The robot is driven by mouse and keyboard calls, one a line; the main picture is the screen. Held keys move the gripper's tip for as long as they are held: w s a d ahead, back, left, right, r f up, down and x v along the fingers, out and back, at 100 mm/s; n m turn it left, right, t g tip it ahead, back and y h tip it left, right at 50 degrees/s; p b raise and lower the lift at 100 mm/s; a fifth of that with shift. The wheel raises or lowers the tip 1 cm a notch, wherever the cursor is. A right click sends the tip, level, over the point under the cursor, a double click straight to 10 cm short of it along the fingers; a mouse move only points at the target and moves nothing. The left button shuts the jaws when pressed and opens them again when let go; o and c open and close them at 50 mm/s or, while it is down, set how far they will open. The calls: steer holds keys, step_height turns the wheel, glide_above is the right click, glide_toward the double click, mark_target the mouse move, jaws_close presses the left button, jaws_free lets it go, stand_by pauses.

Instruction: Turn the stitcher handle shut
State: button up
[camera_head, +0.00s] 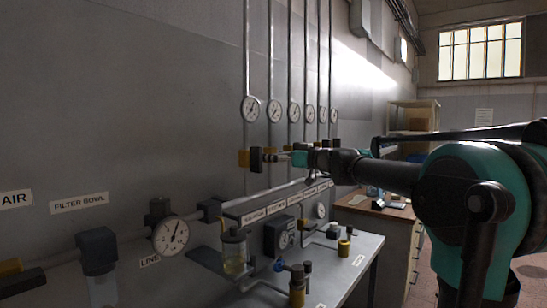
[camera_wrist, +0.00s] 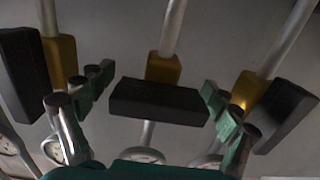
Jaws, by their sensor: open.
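In the wrist view, three valves with yellow bodies and black handles sit on pipes. The middle valve's black handle (camera_wrist: 158,102) lies crosswise to its pipe, below its yellow body (camera_wrist: 163,68). My gripper (camera_wrist: 157,92) is open, with one green-and-black finger on each side of this handle and gaps visible between. No label shows in the wrist view, so I cannot tell which handle is the stitcher's. In the head view my gripper (camera_head: 283,157) is at the valve row, by a yellow valve (camera_head: 244,158) with a black handle (camera_head: 257,160); it hides the valves behind it.
Neighbouring black handles stand close at left (camera_wrist: 20,72) and right (camera_wrist: 286,115) of my fingers. Gauges (camera_head: 250,108) line the pipes above the valves. A labelled strip (camera_head: 275,203) runs below. A bench (camera_head: 362,250) with fittings stands under it.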

steer(key=v, duration=1.2)
steer(key=s+d+f+m+g+h, duration=0.15)
steer(key=s+f, duration=0.25)
steer(key=f, duration=0.7)
steer(key=s+f+m+g+h, duration=0.1)
steer(key=s+f+m+h, duration=0.2)
steer(key=f, duration=0.8)
steer(key=s+d+f+m+g+h, duration=0.1)
steer(key=s+f+g+h, duration=0.15)
steer(key=s+f, duration=0.6)
steer(key=s+d+f+m+h, duration=0.2)
steer(key=s+d+f+h, duration=0.2)
steer(key=f, duration=0.6)
steer(key=s+d+f+m+h, duration=0.3)
steer(key=s+d+f, duration=0.5)
steer(key=f, duration=0.3)
steer(key=shift+d+f+m+g+h, duration=0.25)
steer(key=shift+d+m+g+h, duration=0.15)
steer(key=shift+d+h, duration=0.1)
